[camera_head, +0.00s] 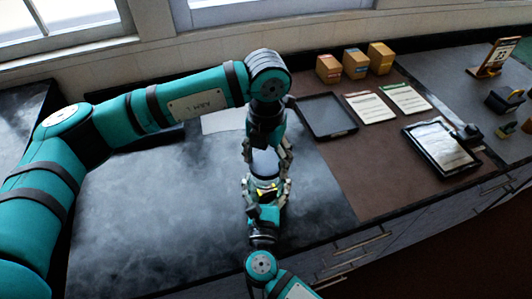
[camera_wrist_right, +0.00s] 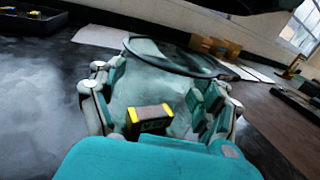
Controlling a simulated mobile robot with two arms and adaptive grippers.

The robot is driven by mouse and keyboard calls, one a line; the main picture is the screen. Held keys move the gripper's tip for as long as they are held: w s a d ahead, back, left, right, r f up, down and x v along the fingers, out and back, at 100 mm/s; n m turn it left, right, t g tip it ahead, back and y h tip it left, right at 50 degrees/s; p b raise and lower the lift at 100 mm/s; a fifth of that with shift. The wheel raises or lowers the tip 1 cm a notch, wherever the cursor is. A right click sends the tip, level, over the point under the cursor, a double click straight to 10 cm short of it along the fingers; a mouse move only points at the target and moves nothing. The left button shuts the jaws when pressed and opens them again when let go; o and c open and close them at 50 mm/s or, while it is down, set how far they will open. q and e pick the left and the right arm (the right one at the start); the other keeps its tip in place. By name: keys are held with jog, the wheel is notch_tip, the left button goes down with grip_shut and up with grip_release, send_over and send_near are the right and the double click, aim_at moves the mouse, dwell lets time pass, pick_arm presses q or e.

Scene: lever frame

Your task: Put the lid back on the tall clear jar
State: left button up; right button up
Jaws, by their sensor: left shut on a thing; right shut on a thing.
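My right gripper (camera_wrist_right: 165,105) is shut around the tall clear jar (camera_wrist_right: 145,85), which stands between its fingers in the right wrist view. A dark ring circles the jar's top there. In the head view my right gripper (camera_head: 266,190) reaches up from the bottom. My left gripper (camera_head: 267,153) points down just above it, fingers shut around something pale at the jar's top. I take this for the lid, but the fingers hide most of it. Whether lid and jar touch is not clear.
On the brown mat (camera_head: 350,180) to the right are a black tray (camera_head: 326,115), two paper sheets (camera_head: 370,107), a tablet-like board (camera_head: 437,148) and three small boxes (camera_head: 355,63). The dark counter (camera_head: 150,215) left of the grippers is clear.

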aim_at(266, 185)
pick_arm(q)
jog(key=shift+f, duration=0.25)
dwell(0.3)
jog(key=shift+f, duration=0.75)
jog(key=shift+f, duration=0.6)
